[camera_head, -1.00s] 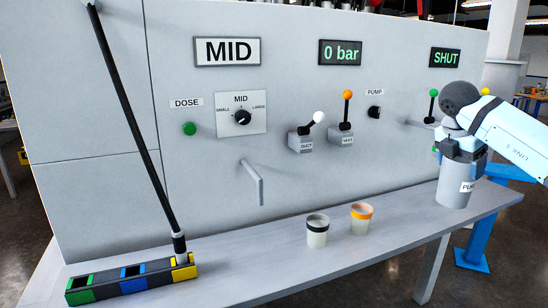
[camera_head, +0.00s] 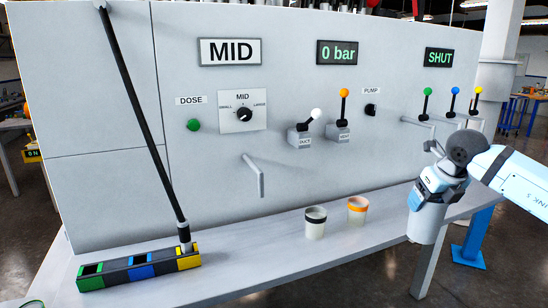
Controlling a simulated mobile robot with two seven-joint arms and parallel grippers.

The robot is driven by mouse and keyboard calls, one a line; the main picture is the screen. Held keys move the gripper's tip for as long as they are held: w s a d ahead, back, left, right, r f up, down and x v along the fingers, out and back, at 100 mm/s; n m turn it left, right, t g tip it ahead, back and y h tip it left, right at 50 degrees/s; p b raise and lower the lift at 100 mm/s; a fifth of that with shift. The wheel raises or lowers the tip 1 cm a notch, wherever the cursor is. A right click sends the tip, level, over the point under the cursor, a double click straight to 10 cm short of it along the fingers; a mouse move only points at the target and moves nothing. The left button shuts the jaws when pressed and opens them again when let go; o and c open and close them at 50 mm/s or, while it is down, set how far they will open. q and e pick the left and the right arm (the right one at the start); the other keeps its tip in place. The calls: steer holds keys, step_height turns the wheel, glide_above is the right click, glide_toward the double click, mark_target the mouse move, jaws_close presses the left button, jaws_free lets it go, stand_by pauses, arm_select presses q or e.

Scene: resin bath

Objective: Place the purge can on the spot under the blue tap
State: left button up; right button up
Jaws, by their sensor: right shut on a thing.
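The grey purge can (camera_head: 424,225) is at the right, with its top inside my right gripper (camera_head: 437,184). That gripper is shut on the can and holds it slightly tilted at the front edge of the bench; whether its base touches anything is hard to tell. The blue-knobbed tap lever (camera_head: 454,92) stands on the panel at the right, between a green-knobbed lever (camera_head: 427,92) and a yellow-knobbed one (camera_head: 478,91). The spot under the blue tap cannot be made out; my arm and gripper cover part of that area. My left gripper is not in view.
Two small cups, one black-banded (camera_head: 315,224) and one orange-banded (camera_head: 357,212), stand on the bench (camera_head: 250,272) left of the can. A rack with green, blue and yellow slots (camera_head: 138,269) holds a black rod. A bent spout (camera_head: 258,178) sticks out of the panel.

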mark_target(420, 217)
steer(key=a+f+n+y, duration=0.1)
steer(key=n, duration=0.2)
steer(key=s+a+f+n+g+y, duration=0.1)
steer(key=f+n, duration=0.1)
steer(key=n, duration=0.1)
steer(key=a+f+n+g+y, duration=0.1)
steer(key=n, duration=0.1)
steer(key=shift+s+a+f+n, duration=0.2)
steer(key=shift+s+f+n, duration=0.15)
steer(key=shift+n, duration=0.05)
steer(key=s+a+f+n+g+h, duration=0.2)
steer(key=s+a+f+n+g, duration=0.3)
steer(key=n, duration=0.7)
steer(key=s+a+f+n+g+h, duration=0.3)
steer(key=f+n, duration=0.4)
steer(key=n, duration=0.6)
step_height(420, 217, up, 14)
steer(key=a+r+t+y+p, duration=0.1)
steer(key=p, duration=1.4)
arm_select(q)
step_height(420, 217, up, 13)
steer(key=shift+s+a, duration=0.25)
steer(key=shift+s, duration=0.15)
arm_select(e)
steer(key=s+f, duration=0.4)
steer(key=s, duration=0.7)
steer(key=shift+f, duration=0.15)
steer(key=shift+a, duration=0.15)
